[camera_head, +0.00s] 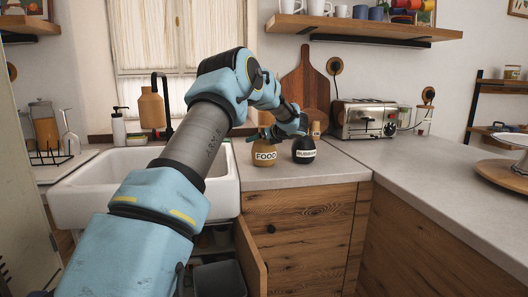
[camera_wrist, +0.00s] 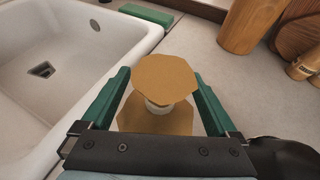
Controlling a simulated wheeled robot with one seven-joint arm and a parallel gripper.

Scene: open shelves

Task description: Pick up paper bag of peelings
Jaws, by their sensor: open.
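The tan paper bag (camera_head: 264,154), labelled "FOOD", stands upright on the counter just right of the sink. In the wrist view the bag (camera_wrist: 165,78) shows from above, with a flared top, a narrow pale neck and a wider body below. My gripper (camera_head: 277,133) is over the bag in the head view and partly hides its top. In the wrist view the green fingers of my gripper (camera_wrist: 161,80) are apart, one on each side of the bag. I cannot tell whether either finger touches it.
A black bag (camera_head: 304,151) labelled as rubbish stands close on the right; its dark edge (camera_wrist: 287,158) shows in the wrist view. The white sink (camera_head: 225,178) is on the left. Wooden boards (camera_head: 305,84) and a toaster (camera_head: 368,119) stand behind.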

